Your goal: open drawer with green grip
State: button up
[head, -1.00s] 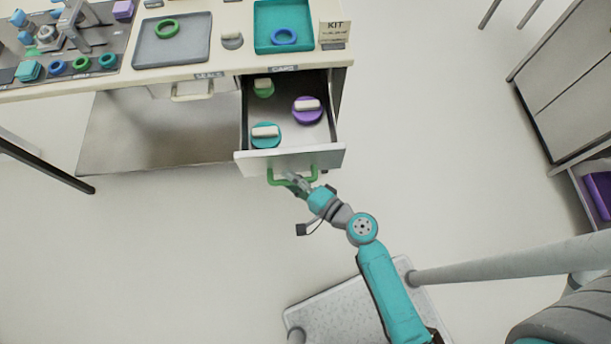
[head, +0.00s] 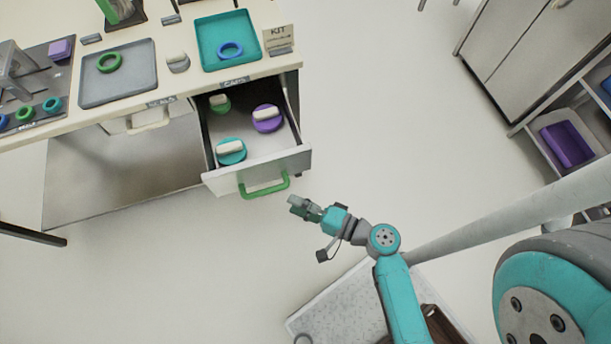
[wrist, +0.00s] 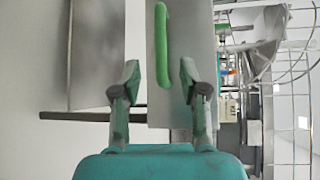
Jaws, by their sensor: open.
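The drawer (head: 262,168) under the bench is pulled out, with its inside showing. Its green grip (head: 265,188) is a bar on the front panel. Inside lie a green knobbed disc (head: 221,107), a purple one (head: 267,124) and a teal one (head: 231,157). My gripper (head: 293,203) is apart from the grip, to its lower right in the head view. In the wrist view the green grip (wrist: 160,45) stands just ahead of my gripper (wrist: 158,75), whose fingers are spread with nothing between them.
The bench top holds a grey tray (head: 119,90) with a green ring and a teal tray (head: 204,56) with a blue ring. A second drawer with a pale handle (head: 148,121) is at the left. A cabinet (head: 520,50) stands at the right. The floor between is clear.

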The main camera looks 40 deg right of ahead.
jog(key=shift+v, duration=0.95)
jog(key=s+d+f+n+g+h, duration=0.1)
jog(key=s+n+g+h, duration=0.15)
jog(key=s, duration=0.35)
jog(key=s+d+f+n+g+h, duration=0.1)
jog(key=s+f+n+h, duration=0.1)
jog(key=s+h, duration=0.3)
jog(key=s+r+n+t, duration=0.1)
jog(key=s+r+n, duration=0.1)
jog(key=r, duration=0.3)
jog(key=s+r+n+t, duration=0.1)
jog(key=s+r+n, duration=0.1)
jog(key=r+n, duration=0.2)
jog(key=s+d+r+n+t, duration=0.1)
jog(key=s+r+n+t, duration=0.1)
jog(key=r, duration=0.5)
jog(key=shift+s+n, duration=0.35)
jog(key=shift+n, duration=0.4)
